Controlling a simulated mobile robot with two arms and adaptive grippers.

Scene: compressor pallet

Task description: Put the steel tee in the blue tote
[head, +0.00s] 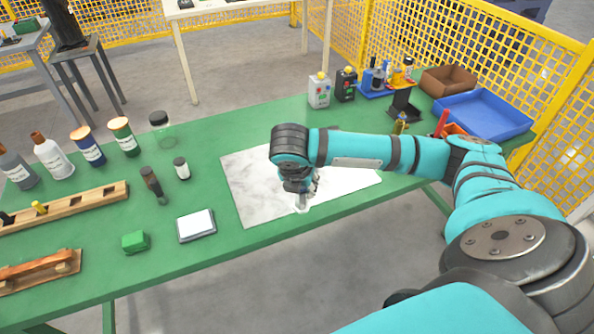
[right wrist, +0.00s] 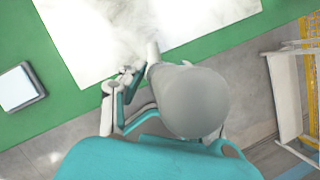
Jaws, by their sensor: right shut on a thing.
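The blue tote (head: 484,114) stands at the far right end of the green table in the head view; it looks empty. My right gripper (head: 300,190) points down above the white marbled sheet near the table's front edge. It is shut on the light grey steel tee (right wrist: 190,100), which hides much of the jaws in the right wrist view. In the head view only a small pale part of the tee (head: 302,204) shows below the fingers. My left gripper is in neither view.
A brown box (head: 449,79), a blue bottle rack (head: 388,88) and a black holder (head: 404,106) stand around the tote. My right arm spans the space before them. Bottles, a white-topped scale (head: 196,225) and wooden racks (head: 70,207) fill the left.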

